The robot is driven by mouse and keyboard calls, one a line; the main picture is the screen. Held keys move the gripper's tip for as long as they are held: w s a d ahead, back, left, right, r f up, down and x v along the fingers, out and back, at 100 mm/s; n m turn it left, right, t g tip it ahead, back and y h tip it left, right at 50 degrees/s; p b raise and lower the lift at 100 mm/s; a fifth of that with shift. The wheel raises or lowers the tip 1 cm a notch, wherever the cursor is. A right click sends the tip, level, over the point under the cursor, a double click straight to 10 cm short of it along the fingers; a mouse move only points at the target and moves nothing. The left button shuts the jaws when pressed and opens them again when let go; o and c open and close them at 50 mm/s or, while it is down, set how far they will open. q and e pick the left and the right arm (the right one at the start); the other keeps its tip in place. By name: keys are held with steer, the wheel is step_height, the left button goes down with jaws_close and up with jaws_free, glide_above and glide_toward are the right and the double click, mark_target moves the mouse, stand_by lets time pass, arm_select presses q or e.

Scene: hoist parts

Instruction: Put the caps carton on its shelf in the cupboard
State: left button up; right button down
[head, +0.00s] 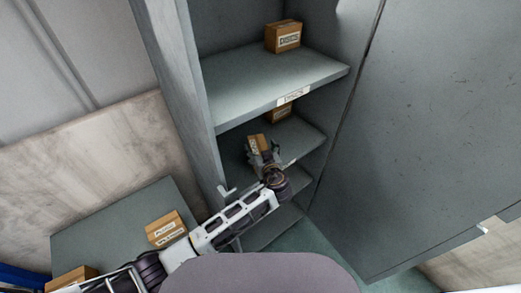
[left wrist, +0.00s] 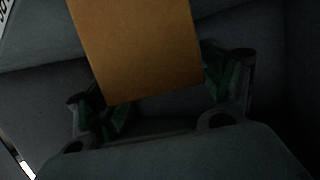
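My left gripper (head: 263,157) reaches into the cupboard (head: 180,95), over the shelf below the top one in view. It is shut on a small brown carton (head: 258,144). In the left wrist view the carton (left wrist: 137,50) sits between the two green-padded fingers (left wrist: 165,95), its plain face toward the camera. No label shows on the held carton, so I cannot read whether it says caps. The carton appears raised above the middle shelf (head: 300,137); its underside is hidden. My right gripper is not in view.
One carton (head: 284,36) stands on the upper shelf (head: 265,85), another (head: 279,114) at the back of the middle shelf. The open door (head: 440,130) is at the right. Two cartons (head: 165,229) (head: 70,279) are on a grey surface (head: 110,220) at lower left.

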arm_select(q)
steer(key=shift+r, duration=0.1)
stand_by(0.3)
steer(key=shift+v, duration=0.9)
steer(key=b+v, duration=0.2)
steer(key=v, duration=0.8)
steer(key=shift+s+r, duration=0.1)
